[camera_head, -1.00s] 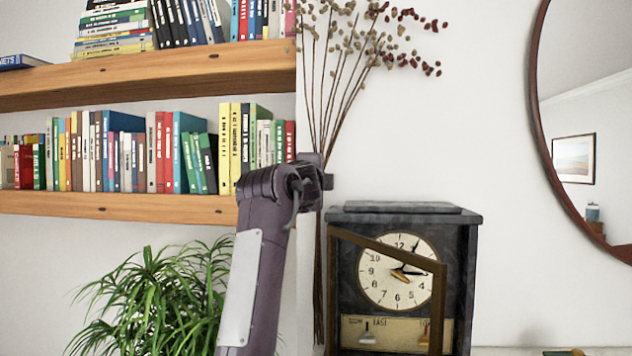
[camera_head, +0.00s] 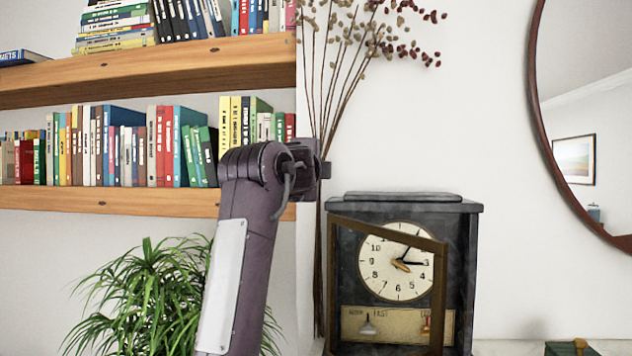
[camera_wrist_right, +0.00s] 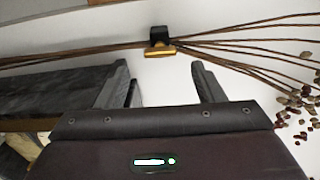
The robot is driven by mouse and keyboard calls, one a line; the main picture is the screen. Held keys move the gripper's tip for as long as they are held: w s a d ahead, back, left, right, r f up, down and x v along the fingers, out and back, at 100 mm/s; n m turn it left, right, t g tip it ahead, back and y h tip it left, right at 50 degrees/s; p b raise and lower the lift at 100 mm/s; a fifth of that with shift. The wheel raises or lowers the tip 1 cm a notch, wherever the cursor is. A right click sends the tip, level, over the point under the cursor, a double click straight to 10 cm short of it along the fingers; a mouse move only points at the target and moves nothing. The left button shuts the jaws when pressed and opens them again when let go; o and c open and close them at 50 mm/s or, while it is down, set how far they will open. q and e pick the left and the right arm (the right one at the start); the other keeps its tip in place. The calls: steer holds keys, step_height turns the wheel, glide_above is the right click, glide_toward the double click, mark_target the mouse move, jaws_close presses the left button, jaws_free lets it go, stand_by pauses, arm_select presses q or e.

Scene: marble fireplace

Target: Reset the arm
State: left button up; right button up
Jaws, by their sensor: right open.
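One of my arms (camera_head: 245,225) rises from the bottom in the head view, left of a dark mantel clock. Its wrist end overlaps the dried stems, and no fingers can be made out there. In the right wrist view my right gripper (camera_wrist_right: 165,85) is open, with its two dark fingers wide apart. Only white wall shows between the fingers, so it is empty. My left gripper cannot be identified in either view.
The dark clock (camera_head: 462,260) stands at lower centre-right, its framed door (camera_head: 438,300) ajar. Dried stems (camera_head: 345,90) rise behind the arm. Bookshelves (camera_head: 100,203) and a plant (camera_head: 150,295) are left. A round mirror (camera_head: 548,150) hangs right; a small green object (camera_head: 572,348) sits bottom right.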

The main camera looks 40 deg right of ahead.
steer(key=shift+b+v, duration=0.3)
steer(key=shift+v, duration=0.95)
